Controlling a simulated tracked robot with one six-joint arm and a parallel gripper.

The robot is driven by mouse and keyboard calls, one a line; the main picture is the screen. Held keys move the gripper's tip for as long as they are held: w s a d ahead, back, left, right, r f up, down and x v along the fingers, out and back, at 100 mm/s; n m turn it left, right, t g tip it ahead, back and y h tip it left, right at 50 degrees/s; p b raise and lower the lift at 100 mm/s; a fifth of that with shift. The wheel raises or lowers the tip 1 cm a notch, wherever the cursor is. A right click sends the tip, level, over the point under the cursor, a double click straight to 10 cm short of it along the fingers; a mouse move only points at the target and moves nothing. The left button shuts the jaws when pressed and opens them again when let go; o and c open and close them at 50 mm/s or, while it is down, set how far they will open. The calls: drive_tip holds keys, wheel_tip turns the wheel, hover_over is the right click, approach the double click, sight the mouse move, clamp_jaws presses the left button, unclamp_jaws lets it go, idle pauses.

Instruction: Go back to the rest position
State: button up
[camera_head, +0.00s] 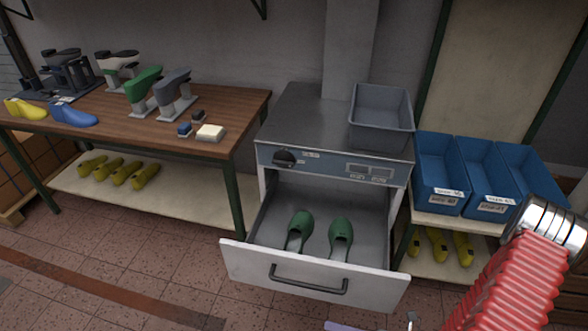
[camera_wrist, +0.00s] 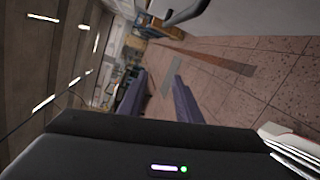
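My gripper (camera_wrist: 159,68) shows in the wrist view as two purple fingers standing apart. Nothing is between them; behind the gap are the tiled floor and blurred background. In the head view my red-sleeved arm rises at the lower right. The gripper is not clearly visible there. Two green shoe lasts, one on the left (camera_head: 299,229) and one on the right (camera_head: 341,236), lie side by side in the pulled-out drawer (camera_head: 318,279) of the grey oven (camera_head: 318,118).
A grey bin (camera_head: 381,112) sits on the oven. Blue bins (camera_head: 438,172) stand at the right near my arm, with yellow lasts (camera_head: 438,245) below. The open drawer juts over the floor; floor at the front left is clear.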

drive_tip(key=s+d+r+n+g+h, duration=0.2)
drive_tip(key=d+r+n+g+h, duration=0.4)
drive_tip(key=n, duration=0.8)
drive_tip(key=s+d+r+n+g+h, duration=0.3)
drive_tip(key=r+n, duration=0.4)
drive_tip(key=n, duration=0.7)
drive_tip(key=w+a+r+n+t+h, duration=0.2)
drive_tip(key=r+n+t+h, duration=0.1)
drive_tip(key=r, duration=0.8)
drive_tip(key=w+a+r+n+t+h, duration=0.2)
drive_tip(key=r+n+t, duration=0.3)
drive_tip(key=r, duration=0.6)
drive_tip(key=shift+a+r+n+t+h, duration=0.3)
drive_tip(key=shift+a+r+n+h, duration=0.1)
drive_tip(key=shift+n+h, duration=0.25)
drive_tip(key=shift+s, duration=0.1)
